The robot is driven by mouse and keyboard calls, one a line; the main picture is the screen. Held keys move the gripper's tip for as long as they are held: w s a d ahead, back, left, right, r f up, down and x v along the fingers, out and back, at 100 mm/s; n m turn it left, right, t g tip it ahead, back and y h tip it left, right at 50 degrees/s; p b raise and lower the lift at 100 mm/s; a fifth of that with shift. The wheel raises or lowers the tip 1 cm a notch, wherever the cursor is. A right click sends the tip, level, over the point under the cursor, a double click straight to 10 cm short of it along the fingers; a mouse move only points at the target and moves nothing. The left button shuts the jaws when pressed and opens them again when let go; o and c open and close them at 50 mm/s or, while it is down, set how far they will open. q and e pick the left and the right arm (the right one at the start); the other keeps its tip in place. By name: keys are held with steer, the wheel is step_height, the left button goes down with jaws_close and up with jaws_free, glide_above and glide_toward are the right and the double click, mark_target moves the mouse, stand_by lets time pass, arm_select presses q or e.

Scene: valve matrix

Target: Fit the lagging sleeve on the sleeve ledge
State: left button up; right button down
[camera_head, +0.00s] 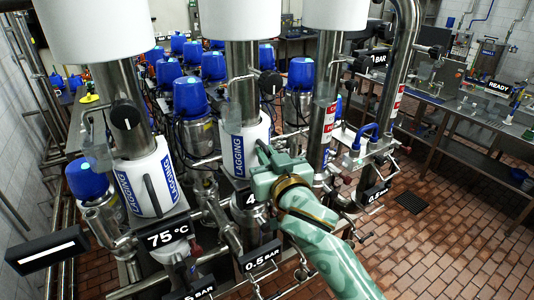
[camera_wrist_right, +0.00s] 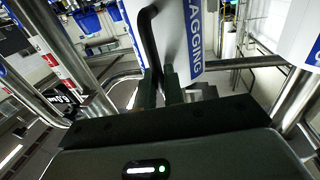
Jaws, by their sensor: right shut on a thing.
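The lagging sleeve (camera_head: 258,132) is white with a blue LAGGING label and sits upright around the middle steel pipe in the head view. In the right wrist view the white sleeve (camera_wrist_right: 172,30) fills the upper middle, with its black bar handle (camera_wrist_right: 150,38) at its left side. My right gripper (camera_wrist_right: 160,82) is shut on that handle. In the head view my right gripper (camera_head: 263,157) reaches the sleeve's front right side and hides part of it. I cannot make out the sleeve ledge or whether the sleeve's lower edge touches it. My left gripper is not in view.
Another lagging sleeve (camera_head: 148,183) sits around the left pipe. White cylinders (camera_head: 90,30) surround the pipes above. Blue-capped valves (camera_head: 190,97) stand close behind and to the left. Label plates (camera_head: 165,235) stick out in front. Brick floor (camera_head: 440,220) is open at right.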

steer(key=c, duration=1.4)
jaws_free()
